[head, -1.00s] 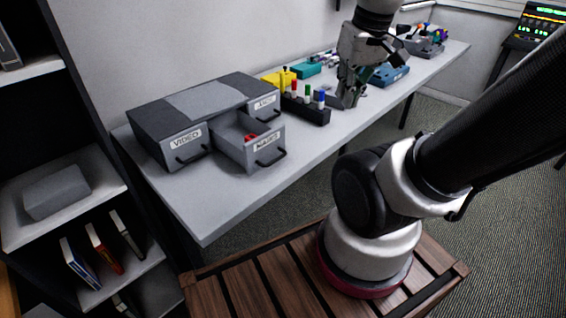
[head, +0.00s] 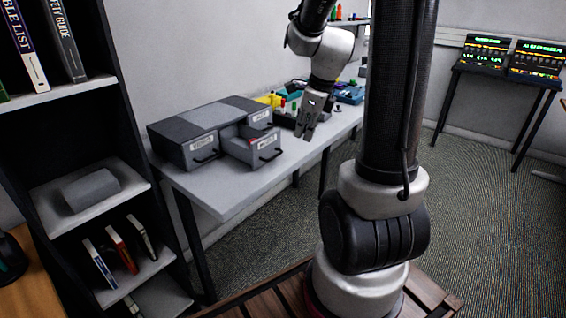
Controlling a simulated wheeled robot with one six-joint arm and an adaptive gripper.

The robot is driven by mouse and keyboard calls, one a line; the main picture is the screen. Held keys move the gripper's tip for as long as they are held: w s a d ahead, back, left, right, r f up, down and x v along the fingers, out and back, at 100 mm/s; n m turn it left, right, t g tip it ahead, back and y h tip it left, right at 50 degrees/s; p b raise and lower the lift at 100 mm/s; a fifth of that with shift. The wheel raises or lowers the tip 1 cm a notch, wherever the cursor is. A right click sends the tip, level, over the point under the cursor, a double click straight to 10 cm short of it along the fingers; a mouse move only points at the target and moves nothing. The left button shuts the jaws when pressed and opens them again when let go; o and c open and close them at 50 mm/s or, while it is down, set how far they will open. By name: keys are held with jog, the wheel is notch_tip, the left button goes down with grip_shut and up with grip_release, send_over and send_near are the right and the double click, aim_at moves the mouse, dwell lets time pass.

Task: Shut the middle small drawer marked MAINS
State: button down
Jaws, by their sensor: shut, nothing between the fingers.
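The grey drawer unit (head: 195,119) stands on the long table, with three small drawers in a row. The middle drawer marked MAINS (head: 265,152) is pulled out, with its dark handle facing the table's front edge. A bit of red shows inside it. The drawer marked VIDEO (head: 203,149) on its left and the drawer on its right (head: 262,119) look closed. My gripper (head: 304,136) is shut and empty. It points down, to the right of the MAINS drawer and apart from it, near the table's front edge.
The table (head: 227,193) is bare in front of the drawers. Behind my gripper stand a yellow item (head: 270,100), a dark rack with coloured pieces and a blue box (head: 348,94). A dark shelf with books (head: 120,250) stands at left. Two lit panels (head: 487,53) stand at far right.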

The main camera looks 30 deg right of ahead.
jog(key=w+f+m, duration=0.1)
jog(key=w+f, duration=0.1)
jog(key=f, duration=0.1)
jog(key=w+a+f+m, duration=0.1)
jog(key=w+f, duration=0.1)
jog(key=f, duration=0.2)
jog(key=w+a+f+m, duration=0.1)
jog(key=w+f, duration=0.2)
jog(key=shift+a+f, duration=0.1)
jog(key=shift+f, duration=0.1)
dwell(0.4)
